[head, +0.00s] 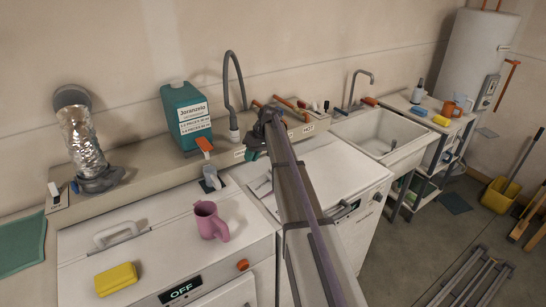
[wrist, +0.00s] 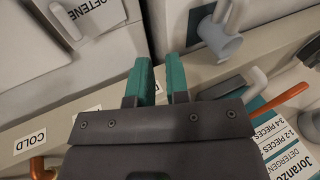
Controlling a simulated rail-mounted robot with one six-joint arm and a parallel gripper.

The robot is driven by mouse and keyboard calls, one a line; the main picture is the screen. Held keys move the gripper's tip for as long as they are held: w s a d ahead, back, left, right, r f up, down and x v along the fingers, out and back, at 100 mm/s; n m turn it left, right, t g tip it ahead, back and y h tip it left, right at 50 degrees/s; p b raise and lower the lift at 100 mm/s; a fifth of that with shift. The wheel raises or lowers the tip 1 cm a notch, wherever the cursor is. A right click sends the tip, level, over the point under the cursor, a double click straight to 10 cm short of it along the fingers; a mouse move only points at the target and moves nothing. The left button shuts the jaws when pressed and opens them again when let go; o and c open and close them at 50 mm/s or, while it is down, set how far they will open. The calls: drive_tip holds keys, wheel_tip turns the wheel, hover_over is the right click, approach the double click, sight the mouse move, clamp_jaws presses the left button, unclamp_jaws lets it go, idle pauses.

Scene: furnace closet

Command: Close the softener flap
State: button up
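I cannot tell for certain which part is the softener flap. A white lever-like handle (wrist: 60,22) shows at the upper left of the wrist view, beside a partly cut-off label (wrist: 92,10). A dark recess (wrist: 197,22) with a grey, cup-like part (wrist: 219,42) shows right of my fingers; in the head view the grey part (head: 210,179) sits at the back of the left machine. My gripper (wrist: 159,80) has two teal fingers, slightly apart and empty, over the shelf and the machines' back edges.
A teal detergent jug (head: 187,115) stands on the shelf (head: 145,190). A pink mug (head: 208,221) and yellow sponge (head: 116,279) rest on the left machine. A grey hose (head: 233,90) rises behind. A sink (head: 380,130) is at right.

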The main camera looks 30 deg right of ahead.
sight(268, 176)
drive_tip(key=a+r+h+p, duration=0.1)
drive_tip(key=a+r+h, duration=0.2)
drive_tip(key=shift+s+g, duration=0.15)
drive_tip(key=shift+g, duration=0.15)
drive_tip(key=shift+c, duration=0.7)
drive_tip(key=h, duration=0.1)
drive_tip(key=h+p, duration=0.1)
drive_tip(key=shift+s+d+r+h, duration=0.15)
drive_tip(key=shift+d+r+h, duration=0.1)
drive_tip(key=shift+d+h, duration=0.1)
clamp_jaws()
drive_tip(key=d+f+h+b, duration=0.1)
drive_tip(key=d+f+b, duration=0.2)
drive_tip(key=f+b, duration=0.1)
drive_tip(key=d+f+b, duration=0.3)
drive_tip(key=f+b, duration=0.2)
drive_tip(key=d+f+h+b, duration=0.1)
drive_tip(key=d+f+b, duration=0.2)
drive_tip(key=f+b, duration=0.1)
drive_tip(key=shift+f+m+h+b, duration=0.25)
drive_tip(key=shift+m+h+b, duration=0.15)
drive_tip(key=shift+b, duration=0.2)
drive_tip(key=shift+r, duration=0.1)
